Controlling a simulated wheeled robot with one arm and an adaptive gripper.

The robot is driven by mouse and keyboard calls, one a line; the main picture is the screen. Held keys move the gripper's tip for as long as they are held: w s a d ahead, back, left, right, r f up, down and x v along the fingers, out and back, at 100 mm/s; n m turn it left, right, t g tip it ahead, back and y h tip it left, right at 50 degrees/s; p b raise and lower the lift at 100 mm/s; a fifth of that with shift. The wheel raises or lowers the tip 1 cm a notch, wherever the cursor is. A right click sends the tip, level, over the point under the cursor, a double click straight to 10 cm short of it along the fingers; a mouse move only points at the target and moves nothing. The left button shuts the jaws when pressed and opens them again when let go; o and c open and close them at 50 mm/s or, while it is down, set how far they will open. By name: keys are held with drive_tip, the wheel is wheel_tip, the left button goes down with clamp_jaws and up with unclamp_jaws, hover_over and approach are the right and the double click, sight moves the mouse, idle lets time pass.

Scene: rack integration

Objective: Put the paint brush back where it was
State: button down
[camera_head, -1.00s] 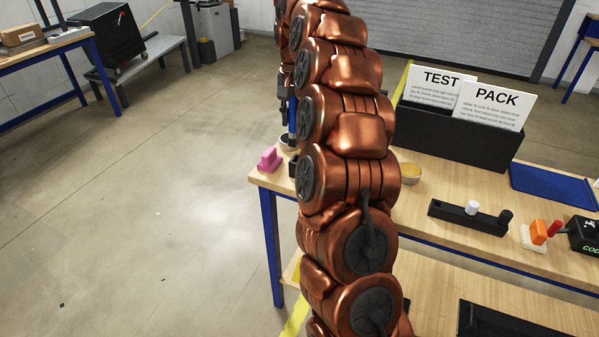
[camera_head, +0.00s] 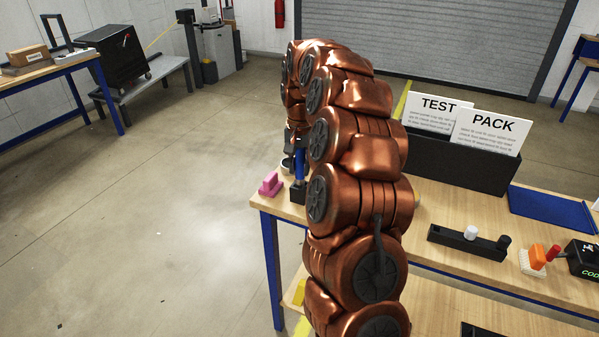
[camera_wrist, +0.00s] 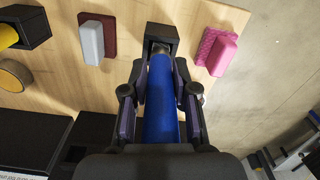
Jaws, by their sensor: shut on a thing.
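The paint brush has a blue handle (camera_wrist: 161,105) and a metal part at its far end. My gripper (camera_wrist: 160,95) is shut on the blue handle in the wrist view, with a finger on each side. The brush's far end is at the opening of a small black square holder (camera_wrist: 161,33) near the table edge; how deep it sits I cannot tell. In the head view the blue handle (camera_head: 300,163) stands roughly upright just above the black holder (camera_head: 298,193). My arm hides most of my gripper there.
A pink block (camera_wrist: 220,53) is right of the holder and a grey block (camera_wrist: 92,42) on a dark red pad is left. A black bin (camera_head: 455,160) with TEST and PACK cards, a blue tray (camera_head: 550,213) and a black rail (camera_head: 465,243) occupy the wooden table (camera_head: 440,205).

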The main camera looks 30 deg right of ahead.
drive_tip(key=shift+f+p, duration=0.35)
drive_tip(key=shift+f, duration=1.05)
drive_tip(key=c, duration=0.9)
unclamp_jaws()
wheel_tip(320, 180, up, 11)
drive_tip(key=b, duration=0.3)
drive_tip(key=shift+d+f, duration=0.1)
drive_tip(key=shift+f, duration=0.1)
drive_tip(key=shift+r+b, duration=0.3)
drive_tip(key=shift+r, duration=0.4)
